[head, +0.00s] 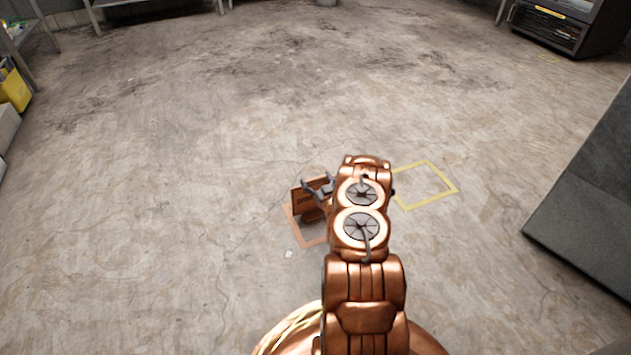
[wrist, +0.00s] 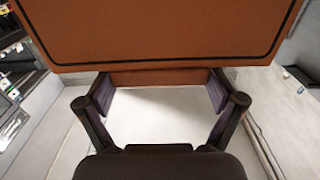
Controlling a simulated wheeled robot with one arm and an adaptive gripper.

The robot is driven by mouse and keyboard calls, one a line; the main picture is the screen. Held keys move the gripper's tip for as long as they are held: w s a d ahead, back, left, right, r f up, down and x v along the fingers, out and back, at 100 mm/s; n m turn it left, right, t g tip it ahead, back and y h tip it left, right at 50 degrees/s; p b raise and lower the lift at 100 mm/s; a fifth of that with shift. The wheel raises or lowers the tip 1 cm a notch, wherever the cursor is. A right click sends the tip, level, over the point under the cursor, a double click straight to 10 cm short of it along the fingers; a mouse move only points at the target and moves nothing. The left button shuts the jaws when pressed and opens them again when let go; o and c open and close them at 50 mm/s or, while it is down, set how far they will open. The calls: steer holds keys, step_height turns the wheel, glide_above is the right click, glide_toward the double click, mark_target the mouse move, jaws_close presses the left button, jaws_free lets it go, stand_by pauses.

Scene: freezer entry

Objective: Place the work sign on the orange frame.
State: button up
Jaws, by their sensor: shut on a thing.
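The work sign (head: 303,201) is an orange-brown panel, roughly upright, at the left of my arm in the head view. In the wrist view its orange face (wrist: 170,32) with a black border line fills the top. My gripper (head: 318,188) is shut on the sign; in the wrist view the two fingers (wrist: 160,92) stand apart at either side of a lower orange strip. The orange frame (head: 313,244) is a flat outline on the floor, just below the sign in the picture. My arm and the sign hide part of it. I cannot tell whether the sign touches the floor.
A yellow floor frame (head: 452,190) lies right of my arm, partly hidden by it. A grey block (head: 590,190) stands at the right edge, and a dark cabinet (head: 545,30) at the top right. Yellow and grey items line the left edge. The middle floor is clear.

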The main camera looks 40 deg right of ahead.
steer(key=o, duration=1.5)
steer(key=shift+f, duration=0.1)
steer(key=shift+c, duration=0.2)
